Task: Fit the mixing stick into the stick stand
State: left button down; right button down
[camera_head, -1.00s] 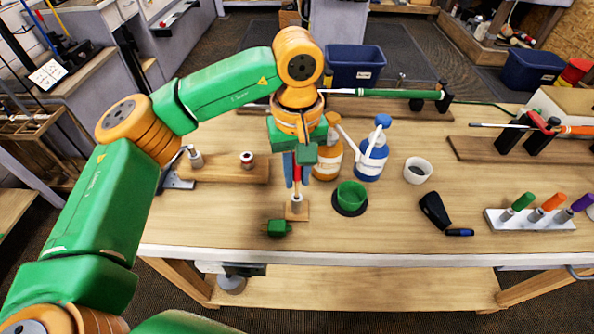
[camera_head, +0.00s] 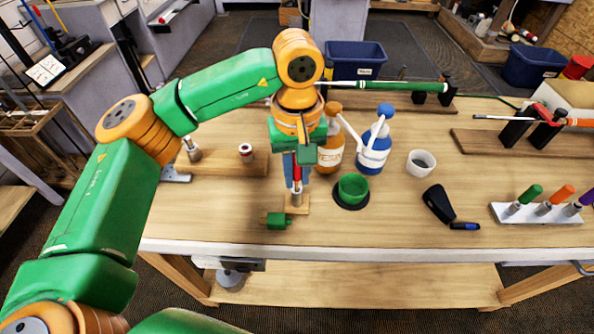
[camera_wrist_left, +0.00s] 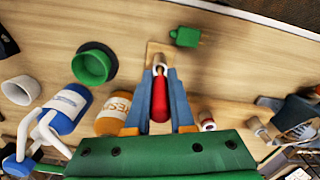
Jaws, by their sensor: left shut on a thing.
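The mixing stick, with a red handle (camera_head: 297,173), is held upright between the blue fingers of my left gripper (camera_head: 297,182). The red handle also shows between the fingers in the left wrist view (camera_wrist_left: 160,105). The stick stand, a grey metal tube on a small square wooden base (camera_head: 301,208), is on the table right below the gripper; its base also shows in the left wrist view (camera_wrist_left: 153,47). The stick's lower end lines up with the tube, but I cannot tell whether it is inside it. My right gripper is not in view.
A green block (camera_head: 277,221) lies just in front of the stand. A green cup (camera_head: 353,188) stands close to its right. Orange (camera_head: 328,155) and blue (camera_head: 374,150) pump bottles stand behind. A white cup (camera_head: 420,163) is further right.

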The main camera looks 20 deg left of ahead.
pick_arm(q)
jog(key=shift+f, duration=0.3)
jog(key=c, duration=0.7)
grip_release()
jog(key=shift+r, duration=0.1)
notch_tip(320, 180, up, 7)
jog(key=shift+r, duration=0.1)
